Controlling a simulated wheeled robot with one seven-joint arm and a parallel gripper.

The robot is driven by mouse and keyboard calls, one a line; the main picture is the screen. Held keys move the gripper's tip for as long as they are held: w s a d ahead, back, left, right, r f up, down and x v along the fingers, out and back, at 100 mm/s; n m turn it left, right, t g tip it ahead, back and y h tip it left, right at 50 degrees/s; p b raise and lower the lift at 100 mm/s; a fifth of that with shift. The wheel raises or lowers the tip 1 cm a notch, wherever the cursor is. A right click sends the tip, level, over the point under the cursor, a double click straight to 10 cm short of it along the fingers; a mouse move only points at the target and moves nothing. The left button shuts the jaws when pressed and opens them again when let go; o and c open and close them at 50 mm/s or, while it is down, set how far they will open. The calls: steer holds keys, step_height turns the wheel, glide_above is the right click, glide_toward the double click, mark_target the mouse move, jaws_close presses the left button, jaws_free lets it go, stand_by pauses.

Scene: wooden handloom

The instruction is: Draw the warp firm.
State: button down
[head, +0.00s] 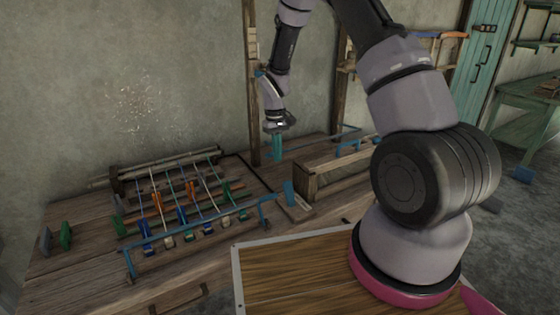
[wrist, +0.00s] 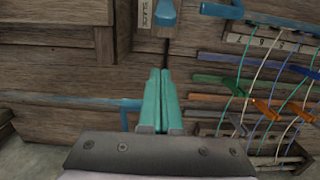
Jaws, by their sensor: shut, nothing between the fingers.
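The loom (head: 185,200) lies on the wooden bench, with pale and blue warp threads (head: 207,178) stretched across it; the threads (wrist: 245,75) also show at the right of the wrist view. A blue lever (head: 289,193) stands at the loom's right side, and its blue end (wrist: 164,12) is at the top of the wrist view. Beside it is a label plate (wrist: 146,12) with partly readable lettering that seems to begin "SLAC". My gripper (head: 277,155) is shut and empty above the bench, behind and apart from the lever. Its teal fingers (wrist: 160,75) point down at the planks.
A wooden box (head: 335,178) stands right of the lever. A blue frame bar (head: 200,240) runs along the loom's front, and a blue rail (head: 315,143) lies behind the box. A wooden post (head: 252,110) rises near my gripper.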

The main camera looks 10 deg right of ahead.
mark_target(289, 195)
steer(key=f, duration=0.5)
steer(key=s+f, duration=0.1)
steer(key=f, duration=0.2)
steer(key=shift+d+f, duration=0.2)
steer(key=shift+f, duration=0.1)
steer(key=shift+s+d+r, duration=0.25)
steer(key=shift+s+r, duration=0.25)
steer(key=shift+s, duration=0.3)
steer(key=shift+s+d+r, duration=0.25)
steer(key=shift+s+r, duration=0.2)
steer(key=shift+s, duration=0.35)
